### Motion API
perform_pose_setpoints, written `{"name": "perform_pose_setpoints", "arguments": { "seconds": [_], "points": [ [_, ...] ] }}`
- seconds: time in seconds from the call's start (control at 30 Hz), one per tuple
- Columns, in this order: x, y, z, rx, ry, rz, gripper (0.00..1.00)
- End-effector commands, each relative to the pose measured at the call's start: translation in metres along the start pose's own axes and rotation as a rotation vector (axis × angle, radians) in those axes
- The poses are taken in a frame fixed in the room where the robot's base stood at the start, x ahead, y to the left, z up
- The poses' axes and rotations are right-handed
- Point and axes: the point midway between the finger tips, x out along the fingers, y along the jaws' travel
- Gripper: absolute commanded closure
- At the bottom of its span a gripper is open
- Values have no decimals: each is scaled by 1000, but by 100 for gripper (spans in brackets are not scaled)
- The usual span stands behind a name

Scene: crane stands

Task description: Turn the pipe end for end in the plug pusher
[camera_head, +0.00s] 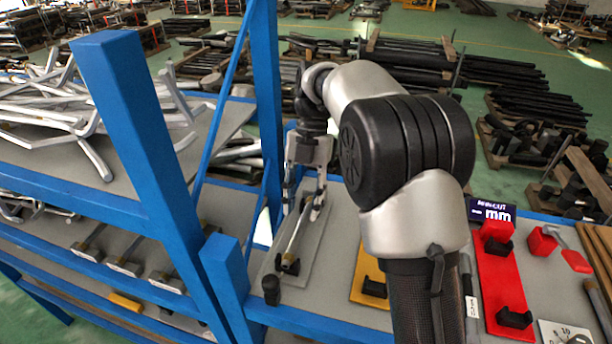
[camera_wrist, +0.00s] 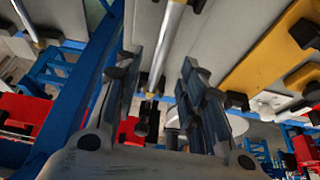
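A slim silver pipe (camera_head: 297,232) lies along a pale grey plate (camera_head: 318,238) on the bench, its near end at a black holder (camera_head: 288,264). I take this plate and holder for the plug pusher, but no label shows. In the wrist view the pipe (camera_wrist: 169,42) runs between the fingers, with a brass-coloured part (camera_wrist: 150,95) at its lower end by dark blocks. My gripper (camera_head: 304,205) points down over the far part of the pipe. Its fingers are apart, one on each side of the pipe; they also show in the wrist view (camera_wrist: 160,68). I see no contact.
A blue post (camera_head: 225,280) stands close left, and a black knob (camera_head: 271,289) is near the front edge.

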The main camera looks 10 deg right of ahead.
Motion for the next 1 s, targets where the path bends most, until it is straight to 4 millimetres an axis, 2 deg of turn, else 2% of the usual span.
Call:
{"name": "perform_pose_setpoints", "arguments": {
  "seconds": [0.03,0.2,0.4,0.6,1.0],
  "points": [
    [-13,0,1,1,-4,2,63],
    [-47,0,2,1,-3,2,63],
    [-71,0,1,0,-1,0,63],
    [-81,0,0,1,0,0,63],
    [-82,0,0,1,0,0,63]
  ]
}}
